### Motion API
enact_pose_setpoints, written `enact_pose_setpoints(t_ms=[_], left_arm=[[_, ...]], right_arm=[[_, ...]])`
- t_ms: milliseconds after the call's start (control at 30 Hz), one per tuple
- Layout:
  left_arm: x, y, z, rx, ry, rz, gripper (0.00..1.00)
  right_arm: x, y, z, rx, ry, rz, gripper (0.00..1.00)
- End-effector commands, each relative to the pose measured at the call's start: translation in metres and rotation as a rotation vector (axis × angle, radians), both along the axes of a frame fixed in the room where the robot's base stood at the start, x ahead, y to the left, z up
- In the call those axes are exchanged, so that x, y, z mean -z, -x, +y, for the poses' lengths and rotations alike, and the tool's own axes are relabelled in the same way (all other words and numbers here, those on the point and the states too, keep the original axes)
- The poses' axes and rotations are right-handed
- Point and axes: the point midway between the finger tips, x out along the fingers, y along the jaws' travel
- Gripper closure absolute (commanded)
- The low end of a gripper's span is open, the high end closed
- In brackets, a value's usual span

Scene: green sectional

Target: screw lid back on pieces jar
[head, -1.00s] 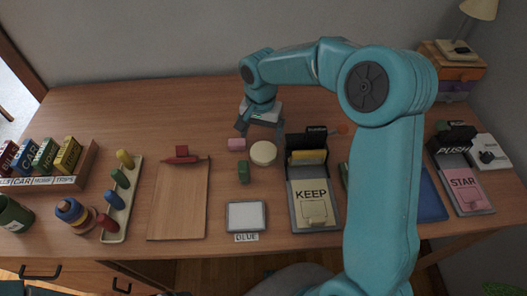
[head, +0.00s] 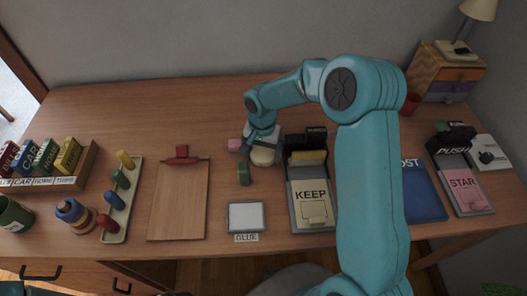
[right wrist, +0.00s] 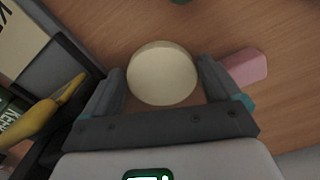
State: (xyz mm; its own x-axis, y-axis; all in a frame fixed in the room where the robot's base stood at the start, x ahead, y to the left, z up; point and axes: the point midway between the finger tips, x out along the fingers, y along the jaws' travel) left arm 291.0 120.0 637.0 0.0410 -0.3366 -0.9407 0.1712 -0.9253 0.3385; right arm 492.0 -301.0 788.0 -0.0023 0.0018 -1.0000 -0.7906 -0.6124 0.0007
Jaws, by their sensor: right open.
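A cream round piece (head: 263,157), which looks like a lid, is on the desk left of the KEEP box. In the right wrist view the cream piece (right wrist: 162,75) lies between the two spread fingers of my right gripper (right wrist: 164,82), with small gaps at the sides. In the head view my right gripper (head: 264,144) is over it and hides its back part. I cannot tell whether a jar is under it. My left gripper is not in view.
A pink block (head: 235,145) and a green block (head: 244,173) lie close to the cream piece. The KEEP box (head: 294,204) stands right beside it. A wooden board (head: 178,205) is to the left. A red cup (head: 411,103) stands at the back right. The back left desk is clear.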

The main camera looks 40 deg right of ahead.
Motion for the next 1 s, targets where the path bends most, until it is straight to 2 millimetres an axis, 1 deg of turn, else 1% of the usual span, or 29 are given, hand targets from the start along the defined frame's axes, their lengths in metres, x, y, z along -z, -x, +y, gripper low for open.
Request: enact_pose_setpoints(t_ms=[100,367,400,500,567,600,833,1000], left_arm=[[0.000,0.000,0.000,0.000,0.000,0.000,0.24],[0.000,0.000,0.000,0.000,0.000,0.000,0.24],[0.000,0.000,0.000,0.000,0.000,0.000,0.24],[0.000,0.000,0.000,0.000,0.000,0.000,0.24],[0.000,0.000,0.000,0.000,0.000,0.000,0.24],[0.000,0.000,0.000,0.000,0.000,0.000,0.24],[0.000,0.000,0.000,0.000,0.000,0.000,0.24],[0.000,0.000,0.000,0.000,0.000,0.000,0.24]], right_arm=[[0.004,0.000,0.000,-0.001,0.000,-0.001,0.09],[0.004,0.000,0.000,0.000,0.000,-0.001,0.09],[0.004,0.000,0.000,0.000,0.000,-0.001,0.16],[0.004,0.000,0.000,0.000,0.000,-0.001,0.44],[0.004,0.000,0.000,0.000,0.000,-0.001,0.45],[0.004,0.000,0.000,0.000,0.000,-0.001,0.49],[0.002,0.000,0.000,0.000,0.001,-0.002,0.49],[-0.012,-0.001,0.000,0.001,0.001,-0.005,0.49]])
